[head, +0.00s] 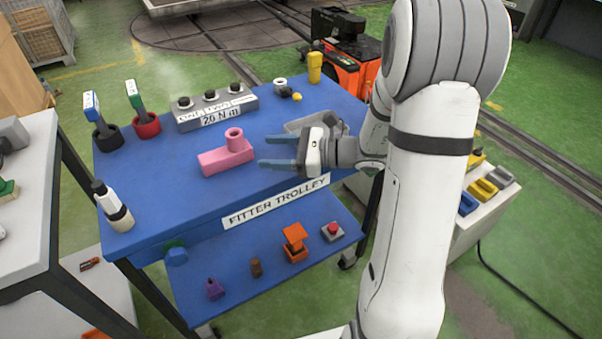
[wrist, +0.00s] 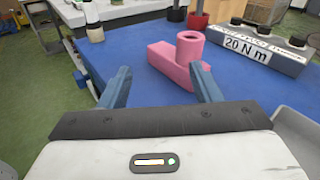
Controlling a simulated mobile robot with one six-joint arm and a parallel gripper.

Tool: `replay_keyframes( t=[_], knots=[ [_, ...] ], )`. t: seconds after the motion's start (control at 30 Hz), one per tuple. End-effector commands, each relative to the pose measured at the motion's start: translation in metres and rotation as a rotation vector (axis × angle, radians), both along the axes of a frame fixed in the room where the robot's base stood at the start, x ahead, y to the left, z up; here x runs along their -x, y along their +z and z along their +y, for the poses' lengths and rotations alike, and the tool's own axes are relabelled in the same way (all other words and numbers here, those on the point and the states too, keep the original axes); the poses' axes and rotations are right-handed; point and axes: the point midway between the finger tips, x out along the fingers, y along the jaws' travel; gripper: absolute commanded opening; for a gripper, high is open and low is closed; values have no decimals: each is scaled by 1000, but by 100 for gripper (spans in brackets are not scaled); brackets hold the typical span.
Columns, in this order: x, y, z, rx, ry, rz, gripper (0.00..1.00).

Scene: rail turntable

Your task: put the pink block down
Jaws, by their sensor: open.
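The pink block (head: 226,158) is a long bar with a short hollow cylinder standing on it. It rests on the blue top of the fitter trolley (head: 180,204), near the middle. My gripper (head: 264,151) is open, with its two blue-grey fingers pointing left, just right of the block. In the wrist view the pink block (wrist: 177,62) lies ahead of the fingertips, and my gripper (wrist: 164,80) has nothing between its fingers. The block appears apart from the fingers, though the right finger overlaps its near end in that view.
A grey 20 N m box (head: 215,106) stands behind the block. A white bottle (head: 115,207) stands at the left edge. A grey tray (head: 300,124) is beside my wrist. Blue surface left of the block is clear.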

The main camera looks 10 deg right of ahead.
Motion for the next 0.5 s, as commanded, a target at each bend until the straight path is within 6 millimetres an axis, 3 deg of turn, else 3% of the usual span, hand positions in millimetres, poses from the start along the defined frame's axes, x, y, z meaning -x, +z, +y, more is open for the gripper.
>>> replay_keyframes(
  t=[0.1,0.23,0.4,0.5],
  knots=[
    [50,3,30,227,219,-99,58],
    [111,-6,39,534,493,-257,58],
    [168,-17,14,934,839,-509,58],
    [185,-17,-10,1157,1023,-668,58]
  ],
)
